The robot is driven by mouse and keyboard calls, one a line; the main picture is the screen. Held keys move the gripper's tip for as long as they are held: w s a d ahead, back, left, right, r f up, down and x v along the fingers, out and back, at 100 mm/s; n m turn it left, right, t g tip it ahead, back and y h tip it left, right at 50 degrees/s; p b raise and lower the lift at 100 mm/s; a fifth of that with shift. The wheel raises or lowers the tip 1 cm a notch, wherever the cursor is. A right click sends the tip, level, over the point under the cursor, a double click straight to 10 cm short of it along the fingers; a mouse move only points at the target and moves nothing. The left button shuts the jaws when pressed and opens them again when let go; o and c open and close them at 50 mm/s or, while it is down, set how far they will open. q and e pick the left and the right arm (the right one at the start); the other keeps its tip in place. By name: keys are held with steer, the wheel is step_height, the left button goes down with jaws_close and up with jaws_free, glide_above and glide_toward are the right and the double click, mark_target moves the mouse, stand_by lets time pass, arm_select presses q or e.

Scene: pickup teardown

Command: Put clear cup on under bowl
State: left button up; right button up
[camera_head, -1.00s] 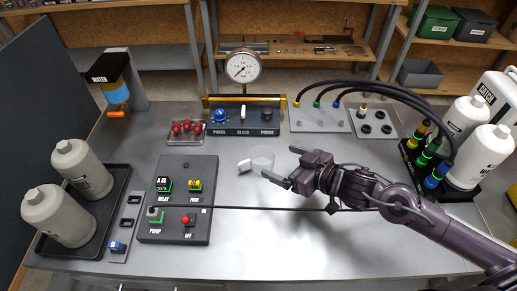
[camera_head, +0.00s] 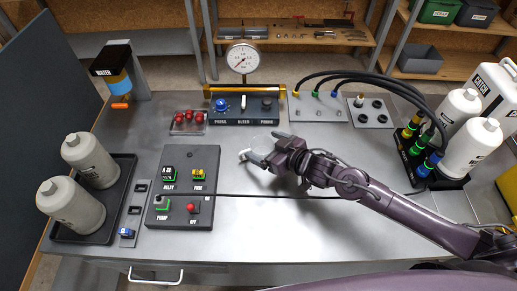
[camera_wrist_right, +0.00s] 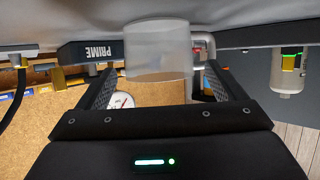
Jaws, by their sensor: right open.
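The clear cup (camera_head: 259,147) stands on the metal bench, with a small white piece (camera_head: 244,155) at its left side. My right gripper (camera_head: 264,152) is open at the cup, its fingers pointing left along the bench and partly hiding it. In the right wrist view the picture is upside down; the cup (camera_wrist_right: 157,45) appears between the fingertips of my right gripper (camera_wrist_right: 160,72), with gaps on both sides. The water dispenser (camera_head: 112,65) stands at the back left. I cannot make out a bowl. My left gripper is not in view.
A dark button panel (camera_head: 185,195) lies left of the cup, and a tray of red balls (camera_head: 189,121) behind it. The gauge unit (camera_head: 243,107) stands behind the cup. Hoses and white bottles (camera_head: 470,147) are at the right. The bench front is mostly clear.

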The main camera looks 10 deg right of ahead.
steer(key=c, duration=1.1)
steer(key=shift+c, duration=0.2)
steer(key=shift+r, duration=0.2)
step_height(320, 180, up, 20)
steer(key=d+r+m+t+h+b, duration=0.2)
steer(key=d+r+m+h+b, duration=0.1)
steer(key=d+m+h, duration=0.3)
steer(key=shift+d+r+m+h, duration=0.3)
steer(key=shift+d+m+h, duration=0.1)
steer(key=shift+d+h, duration=0.3)
stand_by(0.4)
